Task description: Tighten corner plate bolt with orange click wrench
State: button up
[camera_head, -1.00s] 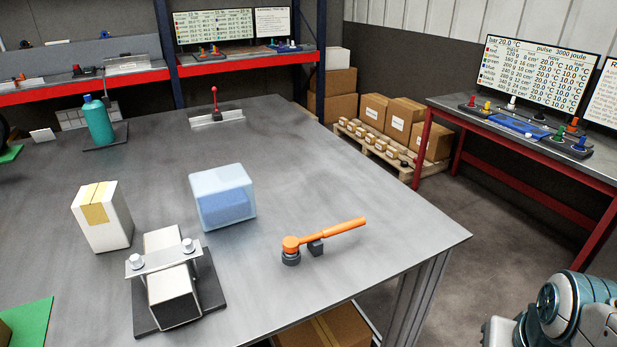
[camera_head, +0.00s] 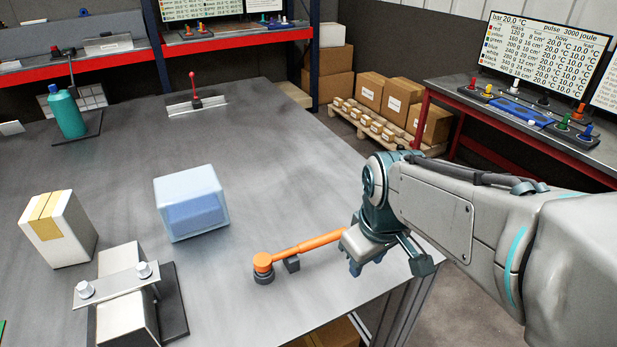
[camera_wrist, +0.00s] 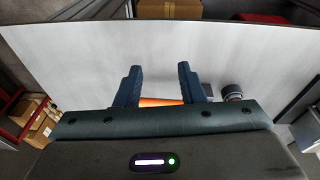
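The orange click wrench (camera_head: 305,246) lies on the grey table, its round dark head to the left and its handle pointing right. A dark support (camera_head: 292,264) stands under its handle. My gripper (camera_wrist: 158,76) is open, its two fingers apart, with part of the orange handle (camera_wrist: 160,101) showing between them. In the head view my gripper (camera_head: 355,266) is at the handle's right end; contact cannot be told. The metal corner plate (camera_head: 115,286) lies across a white beam (camera_head: 127,322) on a dark base. It carries a left bolt (camera_head: 85,289) and a right bolt (camera_head: 144,269).
A translucent blue bin (camera_head: 192,203) stands left of the wrench. A white and yellow box (camera_head: 58,230) and a teal bottle (camera_head: 67,112) are farther left. A red-handled lever (camera_head: 195,92) stands at the back. The table's right edge lies under my arm.

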jog(key=w+a+r+n+g+p, duration=0.1)
jog(key=w+a+r+n+p, duration=0.1)
jog(key=w+a+n, duration=0.35)
jog(key=n+g+p, duration=0.1)
jog(key=n, duration=0.9)
send_over(315, 239)
jog(key=shift+s+d, duration=0.3)
jog(key=shift+d, duration=0.1)
jog(key=shift+w+a+n, duration=0.25)
jog(key=shift+w+n, duration=0.05)
jog(key=shift+n, duration=0.35)
notch_tip(315, 239, down, 8)
jog(key=b, duration=0.5)
jog(key=shift+a+b, duration=0.15)
jog(key=shift+b, duration=0.2)
jog(key=shift+f, duration=0.1)
jog(key=shift+c, duration=0.5)
grip_shut()
jog(key=shift+r+p, duration=2.05)
jog(key=shift+r, duration=0.7)
jog(key=shift+f, duration=0.1)
